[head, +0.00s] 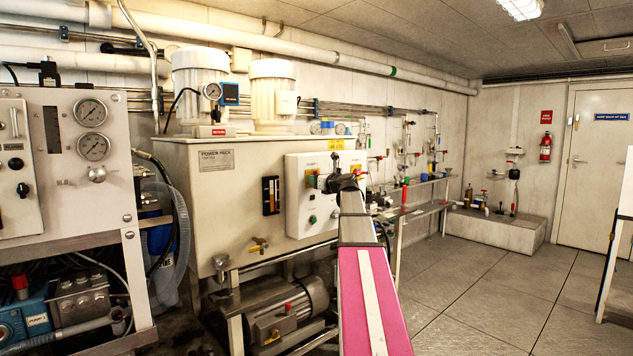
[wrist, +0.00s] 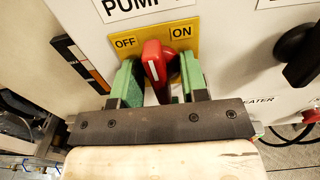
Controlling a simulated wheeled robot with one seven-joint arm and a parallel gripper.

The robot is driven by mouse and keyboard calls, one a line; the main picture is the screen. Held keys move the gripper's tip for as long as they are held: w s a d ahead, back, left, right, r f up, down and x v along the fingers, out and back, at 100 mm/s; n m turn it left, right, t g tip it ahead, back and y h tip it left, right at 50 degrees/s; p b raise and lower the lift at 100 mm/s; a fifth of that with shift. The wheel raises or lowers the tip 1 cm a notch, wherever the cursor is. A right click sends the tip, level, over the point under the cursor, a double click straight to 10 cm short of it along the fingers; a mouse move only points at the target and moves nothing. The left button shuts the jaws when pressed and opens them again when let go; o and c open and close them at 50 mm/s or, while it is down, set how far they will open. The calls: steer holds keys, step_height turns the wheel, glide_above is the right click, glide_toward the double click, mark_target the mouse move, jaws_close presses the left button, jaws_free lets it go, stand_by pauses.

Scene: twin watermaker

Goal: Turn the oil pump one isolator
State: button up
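The oil pump one isolator (wrist: 155,62) is a red handle with a white line, on a yellow plate (wrist: 181,33) marked OFF at left and ON at right. Its line stands near upright, its top leaning slightly left, between the two words. A partly cut-off label above reads "PUMP". My gripper (wrist: 160,80) has its green finger pads on either side of the handle, very close to it; I cannot tell whether both pads press on it. In the head view, my gripper (head: 325,183) is at the white control box (head: 302,226) and hides part of its front.
The power pack tank (head: 205,185) stands behind the box, with a motor (head: 285,310) below. Open floor (head: 490,300) lies to the right.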

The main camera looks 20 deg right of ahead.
steer(key=shift+s, duration=0.1)
steer(key=v, duration=1)
steer(key=shift+s, duration=0.3)
steer(key=shift+d, duration=0.1)
